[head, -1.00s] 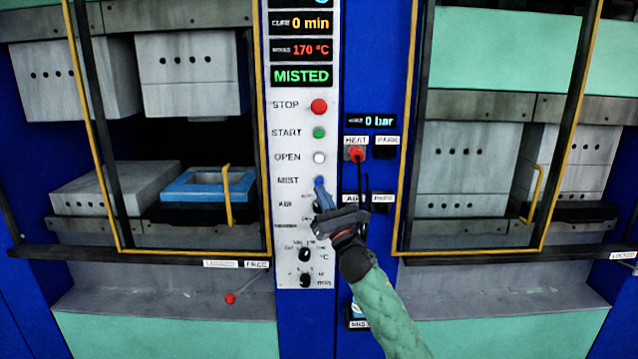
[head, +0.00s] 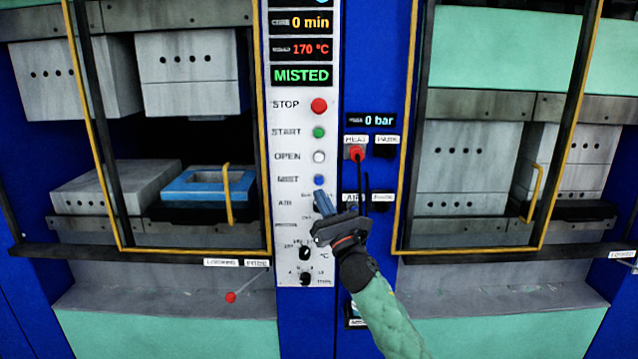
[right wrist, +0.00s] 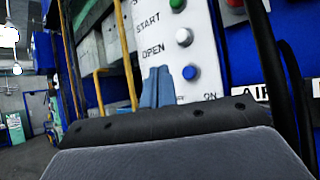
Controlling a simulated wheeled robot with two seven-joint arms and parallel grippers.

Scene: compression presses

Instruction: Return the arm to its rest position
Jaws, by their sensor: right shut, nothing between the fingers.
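My right gripper (head: 324,203) is shut and empty in the head view, in front of the white control panel (head: 289,232). Its blue fingers are just below the blue MIST button (head: 319,180), which is uncovered. In the right wrist view the blue fingers (right wrist: 157,88) stand together at the lower left of the MIST button (right wrist: 190,72). My green-sleeved right arm comes up from the bottom of the head view. The panel display reads MISTED (head: 302,75). My left gripper is not in view.
The left press is open, with a blue frame (head: 208,186) on its lower platen. Yellow-edged guards (head: 262,130) flank the panel. A red HEAT plug (head: 356,152) with a black cable hangs close beside my gripper. A red-knobbed lever (head: 231,297) sticks out at lower left.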

